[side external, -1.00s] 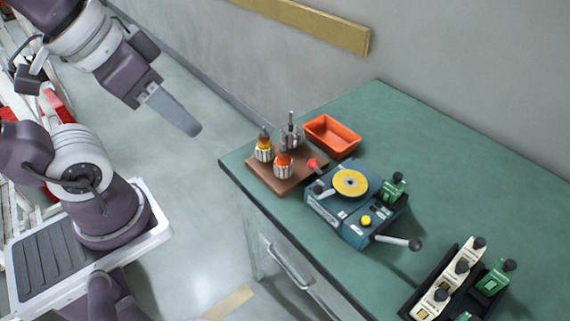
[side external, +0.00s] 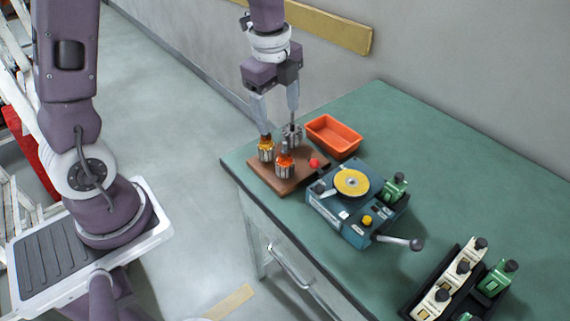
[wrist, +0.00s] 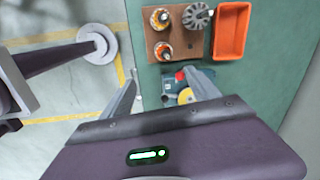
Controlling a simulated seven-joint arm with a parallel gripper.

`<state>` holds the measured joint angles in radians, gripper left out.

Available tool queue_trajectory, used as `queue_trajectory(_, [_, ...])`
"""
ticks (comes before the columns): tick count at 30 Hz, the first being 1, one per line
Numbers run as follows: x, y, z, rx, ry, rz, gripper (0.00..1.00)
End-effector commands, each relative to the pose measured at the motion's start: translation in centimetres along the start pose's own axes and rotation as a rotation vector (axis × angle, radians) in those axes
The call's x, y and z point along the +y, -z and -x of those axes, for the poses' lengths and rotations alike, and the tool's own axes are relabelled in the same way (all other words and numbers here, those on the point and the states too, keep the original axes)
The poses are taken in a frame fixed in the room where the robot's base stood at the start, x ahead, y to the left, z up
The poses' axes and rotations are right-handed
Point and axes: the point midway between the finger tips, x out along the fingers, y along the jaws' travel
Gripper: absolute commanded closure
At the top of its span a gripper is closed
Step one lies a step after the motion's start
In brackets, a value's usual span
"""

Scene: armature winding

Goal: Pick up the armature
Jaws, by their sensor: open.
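A grey slotted armature (side external: 292,134) with an upright shaft stands at the back of a brown board (side external: 262,174). It also shows in the wrist view (wrist: 197,15), beside the orange tray. Two wound pieces share the board: one with a yellow-orange top (side external: 266,150) at the left and one with an orange-red top (side external: 284,166) at the front. My gripper (side external: 278,121) is open and empty above the board, fingers pointing down. In the side view its left finger overlaps the yellow-orange piece's top and its right finger the armature's shaft; I cannot tell whether they touch.
An orange tray (side external: 333,136) is right behind the board. A red knob (side external: 314,162) is at the board's right. A blue winding machine (side external: 341,222) with a yellow disc and side crank stands in front. A dark rack (side external: 445,292) holds several parts. The table's right middle is clear.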

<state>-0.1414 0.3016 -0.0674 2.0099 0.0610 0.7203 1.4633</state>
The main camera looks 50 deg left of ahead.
Motion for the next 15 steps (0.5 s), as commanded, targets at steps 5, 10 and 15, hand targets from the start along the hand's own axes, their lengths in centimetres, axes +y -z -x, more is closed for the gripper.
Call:
queue_trajectory(5, [-2.3,-0.4,-7.2,0.027,-0.095,-0.340,0.29])
queue_trajectory(10, [-2.4,-0.5,-9.7,0.037,-0.111,-0.415,0.29])
queue_trajectory(15, [-1.8,-0.7,-12.5,0.036,-0.113,-0.413,0.29])
